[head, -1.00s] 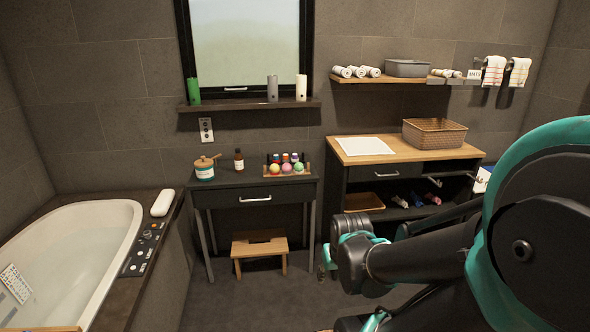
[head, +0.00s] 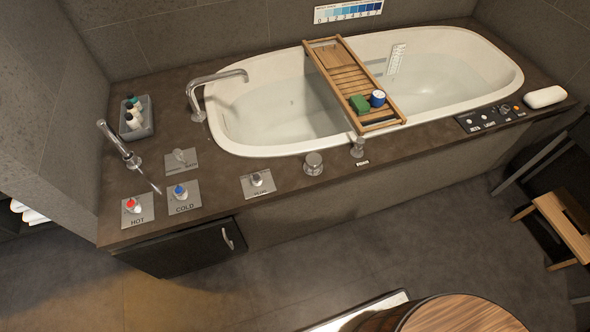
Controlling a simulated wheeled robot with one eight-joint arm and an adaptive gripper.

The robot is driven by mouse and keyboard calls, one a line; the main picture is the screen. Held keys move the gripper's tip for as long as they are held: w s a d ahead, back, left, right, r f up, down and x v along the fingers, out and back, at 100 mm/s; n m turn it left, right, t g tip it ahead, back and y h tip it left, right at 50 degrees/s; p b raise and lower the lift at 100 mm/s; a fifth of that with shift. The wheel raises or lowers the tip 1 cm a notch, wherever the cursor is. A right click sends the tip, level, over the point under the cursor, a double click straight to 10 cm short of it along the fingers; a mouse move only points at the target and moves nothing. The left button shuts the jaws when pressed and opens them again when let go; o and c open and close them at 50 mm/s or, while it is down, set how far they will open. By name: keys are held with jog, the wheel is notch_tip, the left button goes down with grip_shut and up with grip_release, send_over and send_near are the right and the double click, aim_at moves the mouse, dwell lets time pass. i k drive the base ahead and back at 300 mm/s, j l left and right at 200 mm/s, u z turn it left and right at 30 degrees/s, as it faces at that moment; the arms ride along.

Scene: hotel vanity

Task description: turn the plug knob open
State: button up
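The plug knob (head: 257,180) is a small metal knob on a square plate on the bathtub's front deck. The label on its plate is small, and I cannot surely tell the knob's setting. The bathtub (head: 240,148) is white and appears to hold water. My gripper is not in the head view now.
To the left are the red-marked hot knob (head: 133,206), the blue-marked cold knob (head: 179,192) and another knob (head: 180,156). A round metal knob (head: 313,164) and a short metal fitting (head: 357,148) stand to the right. A wooden caddy (head: 345,75) spans the tub. A wooden stool (head: 565,225) stands at right.

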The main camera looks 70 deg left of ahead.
aim_at(256, 178)
jog(key=u, duration=0.5)
jog(key=j+u, duration=0.15)
jog(key=u, duration=0.35)
jog(key=j+u, duration=0.1)
jog(key=u, duration=0.4)
jog(key=j+u, duration=0.15)
jog(key=u, duration=0.35)
jog(key=j+u, duration=0.1)
jog(key=u, duration=0.85)
